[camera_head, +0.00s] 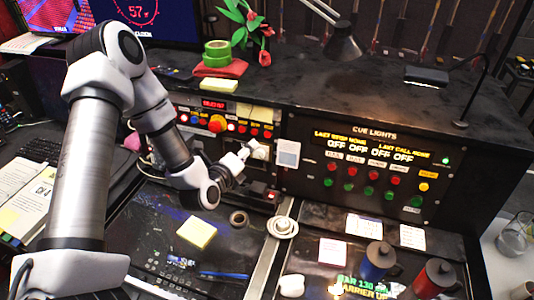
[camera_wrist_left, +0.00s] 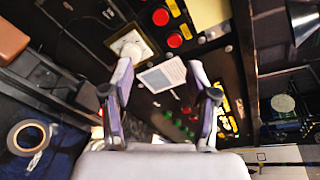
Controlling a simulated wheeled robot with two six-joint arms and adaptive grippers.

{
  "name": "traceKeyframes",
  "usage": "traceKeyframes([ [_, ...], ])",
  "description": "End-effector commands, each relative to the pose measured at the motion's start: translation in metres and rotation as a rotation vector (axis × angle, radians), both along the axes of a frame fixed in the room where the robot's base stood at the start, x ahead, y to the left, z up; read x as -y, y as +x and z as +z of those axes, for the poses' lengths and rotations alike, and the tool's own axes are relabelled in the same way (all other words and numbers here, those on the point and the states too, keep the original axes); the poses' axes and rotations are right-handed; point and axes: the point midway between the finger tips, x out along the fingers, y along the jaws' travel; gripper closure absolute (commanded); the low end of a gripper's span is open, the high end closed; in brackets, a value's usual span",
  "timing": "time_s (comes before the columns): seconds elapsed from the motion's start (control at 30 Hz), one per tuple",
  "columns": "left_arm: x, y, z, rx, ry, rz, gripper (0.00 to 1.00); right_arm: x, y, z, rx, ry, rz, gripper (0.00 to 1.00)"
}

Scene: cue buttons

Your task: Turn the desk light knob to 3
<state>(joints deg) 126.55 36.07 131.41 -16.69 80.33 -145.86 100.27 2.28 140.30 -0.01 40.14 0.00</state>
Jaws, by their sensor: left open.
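The desk light knob, which looks like a round pale knob on a cream plate (camera_head: 259,149), is on the black front panel at the middle of the head view. In the left wrist view the knob (camera_wrist_left: 131,47) lies at the upper left, by the left fingertip. My left gripper (camera_head: 246,155) is just in front of the knob, and its fingers hide part of it. In the left wrist view the gripper (camera_wrist_left: 160,72) is open, with nothing between its fingers. I cannot tell whether a finger touches the knob. The knob's numbers are too small to read.
A pale card (camera_head: 288,153) is on the panel right of the knob. Red buttons (camera_head: 217,124) are to its left, and the cue lights panel (camera_head: 374,165) is to the right.

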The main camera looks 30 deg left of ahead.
Motion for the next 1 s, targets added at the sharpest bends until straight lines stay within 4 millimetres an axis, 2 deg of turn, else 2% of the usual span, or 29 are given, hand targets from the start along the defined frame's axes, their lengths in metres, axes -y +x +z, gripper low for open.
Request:
traceKeyframes([
  [0.03, 0.000, 0.000, -0.018, 0.000, -0.001, 0.000, 0.41, 0.000, -0.001, -0.018, -0.002, 0.000, 0.000, 1.00],
  [0.1, 0.000, -0.001, -0.031, -0.001, -0.001, 0.000, 0.41, 0.000, -0.001, -0.030, -0.002, 0.000, 0.000, 1.00],
  [0.37, 0.000, -0.001, -0.068, 0.000, -0.001, -0.001, 0.41, 0.000, -0.002, -0.067, -0.003, 0.000, 0.000, 1.00],
  [0.57, -0.001, 0.011, -0.067, -0.001, 0.002, -0.002, 0.41, 0.000, -0.001, -0.061, -0.002, 0.000, 0.000, 1.00],
  [0.8, -0.006, 0.056, -0.076, -0.001, 0.002, -0.002, 0.41, 0.000, -0.001, -0.051, -0.002, 0.000, 0.000, 1.00],
  [1.0, -0.009, 0.074, -0.083, -0.001, -0.001, 0.000, 0.41, 0.000, -0.001, -0.048, -0.002, 0.000, 0.000, 1.00],
])
